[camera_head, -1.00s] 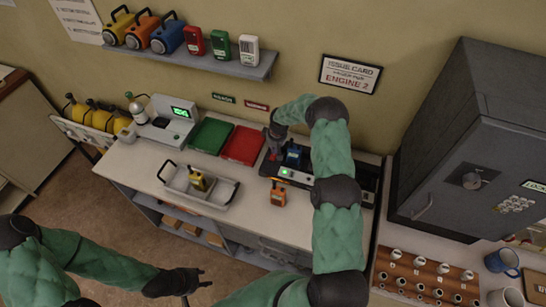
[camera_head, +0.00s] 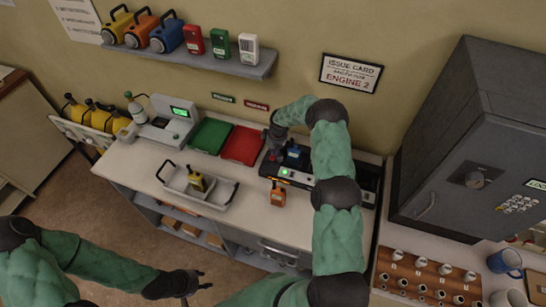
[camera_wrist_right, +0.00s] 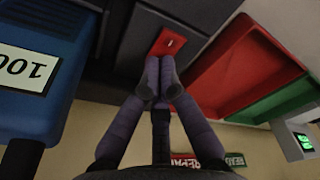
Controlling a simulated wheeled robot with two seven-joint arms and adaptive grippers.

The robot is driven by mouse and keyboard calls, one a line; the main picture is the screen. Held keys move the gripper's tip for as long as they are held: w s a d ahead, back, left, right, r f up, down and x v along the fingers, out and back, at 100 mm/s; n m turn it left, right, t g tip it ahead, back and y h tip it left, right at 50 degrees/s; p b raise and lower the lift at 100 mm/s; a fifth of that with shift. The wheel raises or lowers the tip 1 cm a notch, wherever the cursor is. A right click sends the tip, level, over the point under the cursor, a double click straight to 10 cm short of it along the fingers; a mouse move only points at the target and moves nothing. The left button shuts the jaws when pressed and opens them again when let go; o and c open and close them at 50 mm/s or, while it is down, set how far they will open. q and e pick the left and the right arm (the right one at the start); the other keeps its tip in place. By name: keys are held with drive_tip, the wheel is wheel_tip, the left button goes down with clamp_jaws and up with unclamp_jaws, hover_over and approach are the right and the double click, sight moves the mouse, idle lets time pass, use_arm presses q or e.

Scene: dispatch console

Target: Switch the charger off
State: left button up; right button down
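The black charger (camera_head: 299,178) stands at the right of the counter, with a blue unit (camera_head: 295,152) in it and a small green light on its front. In the right wrist view a red switch plate (camera_wrist_right: 168,43) with a small pale mark sits on a dark surface. My right gripper (camera_head: 274,153) is over the charger's back left end. In the wrist view its fingertips (camera_wrist_right: 160,88) are together and empty, close to the switch plate; I cannot tell whether they touch it. My left gripper (camera_head: 203,281) is open and empty, low in front of the counter.
A blue unit labelled 100 (camera_wrist_right: 40,65) is close beside my right fingers. Red (camera_head: 243,145) and green (camera_head: 211,135) trays lie left of the charger. An orange handset (camera_head: 278,196) stands in front; a grey cabinet (camera_head: 470,150) rises at right.

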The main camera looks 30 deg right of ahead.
drive_tip(key=shift+r+p, duration=1)
drive_tip(key=shift+r, duration=2.45)
drive_tip(key=shift+r, duration=0.1)
